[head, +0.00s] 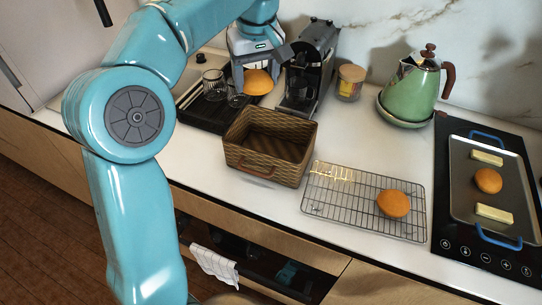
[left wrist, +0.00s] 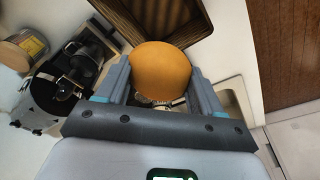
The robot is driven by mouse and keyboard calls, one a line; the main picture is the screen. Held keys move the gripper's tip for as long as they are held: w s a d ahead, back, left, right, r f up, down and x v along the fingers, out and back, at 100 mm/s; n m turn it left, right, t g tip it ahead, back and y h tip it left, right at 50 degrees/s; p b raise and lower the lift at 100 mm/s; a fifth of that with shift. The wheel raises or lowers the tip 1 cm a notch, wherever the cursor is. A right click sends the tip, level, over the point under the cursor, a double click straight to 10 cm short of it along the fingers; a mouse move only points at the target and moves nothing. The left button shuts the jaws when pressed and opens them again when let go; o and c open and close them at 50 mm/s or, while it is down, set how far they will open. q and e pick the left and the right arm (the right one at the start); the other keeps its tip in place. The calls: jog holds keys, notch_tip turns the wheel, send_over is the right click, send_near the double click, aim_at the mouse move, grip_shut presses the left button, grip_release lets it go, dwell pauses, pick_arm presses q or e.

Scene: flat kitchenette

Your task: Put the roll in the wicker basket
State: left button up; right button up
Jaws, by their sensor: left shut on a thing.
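My left gripper (head: 262,76) is shut on an orange-brown roll (head: 258,82). It holds the roll up above the counter, behind the wicker basket in the head view. In the left wrist view the roll (left wrist: 160,71) sits between the two fingers, and part of the basket (left wrist: 150,20) shows beyond it. The wicker basket (head: 252,163) stands on the counter and looks empty. Another roll (head: 393,203) lies on the wire rack (head: 325,208), and one more (head: 488,180) lies on the tray. My right gripper is not in view.
A coffee machine (head: 306,68) and a lidded jar (head: 350,82) stand behind the basket. A dark drying mat (head: 205,115) with glasses is left of them. A green kettle (head: 411,90) stands at the back right. The tray (head: 520,225) with butter-like blocks is on the hob (head: 450,225).

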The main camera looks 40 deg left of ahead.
pick_arm(q)
jog(key=f, duration=0.5)
jog(key=f+b, duration=0.1)
jog(key=f, duration=0.4)
jog(key=a+f+b, duration=0.1)
jog(key=f, duration=0.5)
jog(key=shift+s, duration=0.15)
notch_tip(320, 180, down, 4)
jog(key=shift+r+b, duration=0.25)
jog(key=shift+b, duration=0.1)
jog(key=shift+f, duration=0.5)
jog(key=shift+r, duration=0.1)
jog(key=o, duration=0.6)
jog(key=shift+f, duration=0.25)
jog(key=shift+o, duration=0.7)
jog(key=shift+r, duration=0.1)
